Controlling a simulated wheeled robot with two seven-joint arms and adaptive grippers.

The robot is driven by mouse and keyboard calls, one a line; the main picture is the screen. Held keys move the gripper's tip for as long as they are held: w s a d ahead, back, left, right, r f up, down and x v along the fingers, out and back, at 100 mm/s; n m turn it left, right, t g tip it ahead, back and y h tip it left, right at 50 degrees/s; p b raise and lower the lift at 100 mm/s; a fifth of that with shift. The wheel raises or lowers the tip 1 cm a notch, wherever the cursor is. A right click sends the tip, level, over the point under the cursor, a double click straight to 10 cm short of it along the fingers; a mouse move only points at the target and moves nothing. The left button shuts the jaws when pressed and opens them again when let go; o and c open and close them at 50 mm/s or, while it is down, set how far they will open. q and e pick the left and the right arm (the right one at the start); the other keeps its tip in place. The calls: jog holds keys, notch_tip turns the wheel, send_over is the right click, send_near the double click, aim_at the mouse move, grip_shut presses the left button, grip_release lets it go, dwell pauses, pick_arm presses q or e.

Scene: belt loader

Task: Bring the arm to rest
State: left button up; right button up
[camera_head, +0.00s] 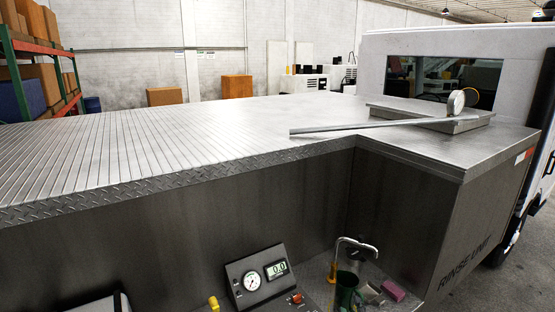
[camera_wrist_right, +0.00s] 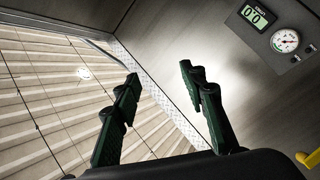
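My right gripper (camera_wrist_right: 159,75) shows in the right wrist view with its two dark green fingers spread apart. Nothing is between the fingers. Beyond them are a slatted surface, a strip of diamond-patterned metal and a plain metal panel. My left gripper is in neither view.
A metal deck (camera_head: 165,137) fills the middle, with a long bar (camera_head: 330,128) lying at its right.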

jog(key=s+d+f+m+g+h, duration=0.2)
jog(key=s+d+f+m+g, duration=0.2)
jog(key=s+d+f, duration=0.4)
jog(key=s+d+f+m+g+h, duration=0.1)
jog(key=s+d+f+m+g, duration=0.25)
jog(key=s+f, duration=0.45)
jog(key=s+d+f+m+g+y, duration=0.15)
jog(key=s+f+g, duration=0.25)
jog(key=s+f, duration=0.45)
jog(key=s+f+m+g+y, duration=0.1)
jog(key=s+f+m+g, duration=0.3)
jog(key=s, duration=0.8)
notch_tip(320, 180, down, 38)
jog(key=s+a+n+b, duration=0.1)
jog(key=s+n+b, duration=0.15)
jog(key=b, duration=0.55)
jog(key=s+f+g+b, duration=0.1)
jog(key=s+f+b, duration=0.2)
jog(key=s+f, duration=0.6)
jog(key=s+f+n+g+b, duration=0.1)
jog(key=s+f+b, duration=0.2)
jog(key=s+f, duration=0.7)
notch_tip(320, 180, down, 6)
jog(key=shift+f, duration=0.1)
